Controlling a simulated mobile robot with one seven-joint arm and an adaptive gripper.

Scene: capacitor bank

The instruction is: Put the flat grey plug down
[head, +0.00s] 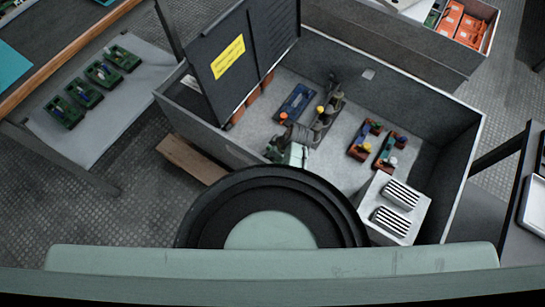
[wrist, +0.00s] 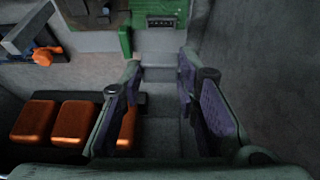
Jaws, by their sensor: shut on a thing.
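My gripper (head: 287,152) is inside the grey cabinet (head: 472,140), in its front left part, low in the head view. In the wrist view its two fingers (wrist: 163,90) stand apart, with dark purple pads. A flat grey piece (wrist: 165,115), which looks like the flat grey plug, lies between them, and the fingers are closed on it. Its lower end is hidden by the gripper body. In the head view the plug cannot be made out behind my arm.
Several orange blocks (wrist: 75,122) stand left of the fingers. A blue unit (head: 297,100) and a grey unit (head: 328,118) stand behind the gripper. Two orange-based units (head: 388,152) and a white vented box (head: 395,210) are right. A dark open panel (head: 215,85) rises at left.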

